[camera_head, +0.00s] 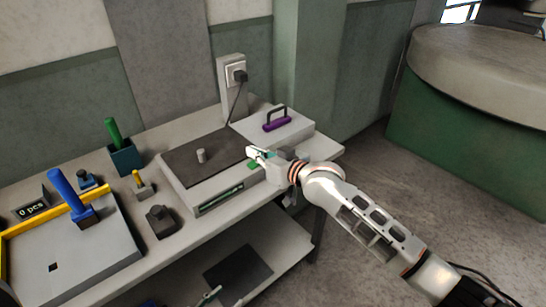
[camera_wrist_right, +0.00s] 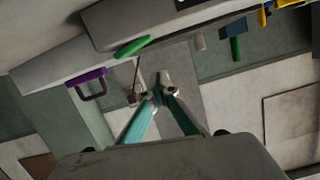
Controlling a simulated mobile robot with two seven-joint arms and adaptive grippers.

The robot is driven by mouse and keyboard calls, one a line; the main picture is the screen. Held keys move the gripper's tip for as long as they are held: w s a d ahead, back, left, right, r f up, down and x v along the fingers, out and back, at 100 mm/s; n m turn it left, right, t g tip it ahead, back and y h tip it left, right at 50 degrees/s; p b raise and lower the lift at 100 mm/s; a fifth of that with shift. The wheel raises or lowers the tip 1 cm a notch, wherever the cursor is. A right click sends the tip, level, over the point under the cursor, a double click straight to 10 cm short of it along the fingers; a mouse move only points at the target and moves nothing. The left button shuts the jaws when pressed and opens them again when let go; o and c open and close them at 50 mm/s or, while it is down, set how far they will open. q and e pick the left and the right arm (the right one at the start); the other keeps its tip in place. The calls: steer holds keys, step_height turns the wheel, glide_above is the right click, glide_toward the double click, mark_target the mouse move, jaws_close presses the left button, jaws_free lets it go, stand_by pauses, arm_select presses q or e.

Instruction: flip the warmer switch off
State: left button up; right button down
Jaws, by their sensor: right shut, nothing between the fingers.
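The warmer is a pale box (camera_head: 215,190) with a dark top plate (camera_head: 180,162) and a small grey post on it. A small green piece (camera_head: 253,164), seemingly the switch, shows at its right end. It also looks like the green bar (camera_wrist_right: 132,47) in the right wrist view; which way it is flipped I cannot tell. My right gripper (camera_head: 256,153) is shut and empty, close beside the green piece; its fingertips (camera_wrist_right: 157,90) appear apart from it in the wrist view.
A purple handle (camera_head: 277,123) stands on a pale block right of the warmer. A plug and cord (camera_head: 239,76) are behind. Left are a green-handled tool in a holder (camera_head: 122,150), a dark knob (camera_head: 160,219) and a yellow-edged tray (camera_head: 95,262).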

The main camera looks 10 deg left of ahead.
steer(key=v, duration=1)
steer(key=shift+s+a, duration=0.2)
steer(key=shift+s, duration=0.05)
steer(key=shift+f, duration=0.15)
